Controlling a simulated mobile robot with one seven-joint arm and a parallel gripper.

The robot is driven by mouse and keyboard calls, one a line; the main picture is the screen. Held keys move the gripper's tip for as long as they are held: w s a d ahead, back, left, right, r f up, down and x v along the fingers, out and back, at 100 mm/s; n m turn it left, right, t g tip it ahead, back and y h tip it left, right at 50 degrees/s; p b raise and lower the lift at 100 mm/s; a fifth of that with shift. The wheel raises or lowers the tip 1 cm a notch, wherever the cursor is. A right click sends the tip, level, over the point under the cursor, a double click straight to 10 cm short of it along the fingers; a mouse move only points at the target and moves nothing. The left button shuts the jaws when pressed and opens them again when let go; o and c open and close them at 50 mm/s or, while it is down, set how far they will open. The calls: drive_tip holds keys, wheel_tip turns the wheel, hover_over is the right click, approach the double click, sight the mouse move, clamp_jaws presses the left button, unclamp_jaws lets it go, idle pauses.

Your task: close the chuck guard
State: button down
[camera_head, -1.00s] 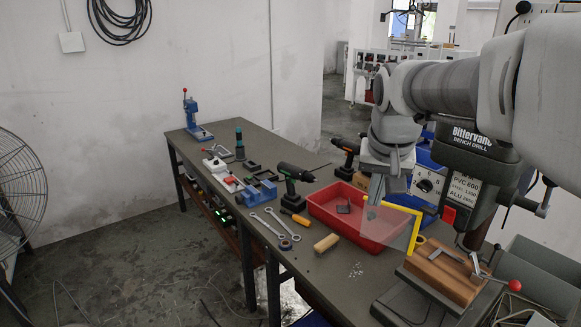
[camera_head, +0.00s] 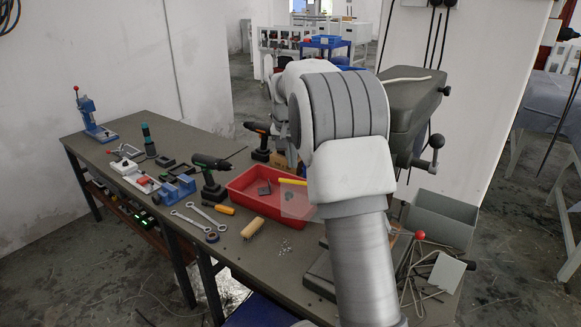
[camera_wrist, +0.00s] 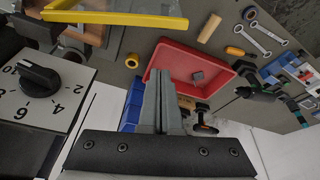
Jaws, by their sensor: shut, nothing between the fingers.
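The chuck guard is a clear panel (camera_head: 297,203) with a yellow frame; in the head view only its left part shows, over the red tray, and my arm hides the rest. In the wrist view its yellow frame (camera_wrist: 115,17) crosses the top left. The grey bench drill (camera_head: 410,98) stands behind my arm, its chuck hidden. My gripper (camera_wrist: 163,84) shows in the wrist view with its fingers together and empty, apart in the picture from the yellow frame. In the head view my arm hides the gripper. I cannot tell whether it touches the guard.
The red tray (camera_head: 237,198) lies on the bench left of the drill. A speed dial (camera_wrist: 38,77) is at left in the wrist view. Cordless drills (camera_head: 210,172), spanners (camera_head: 192,220) and a wooden block (camera_head: 253,228) lie farther left. A grey bin (camera_head: 440,217) stands at right.

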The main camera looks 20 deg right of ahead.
wheel_tip(320, 180, down, 8)
drive_tip(key=s, duration=0.1)
drive_tip(key=shift+a+r+p, duration=0.25)
drive_tip(key=shift+a+p, duration=0.1)
drive_tip(key=shift+a, duration=0.05)
drive_tip(key=shift+s+a, duration=0.1)
idle(0.4)
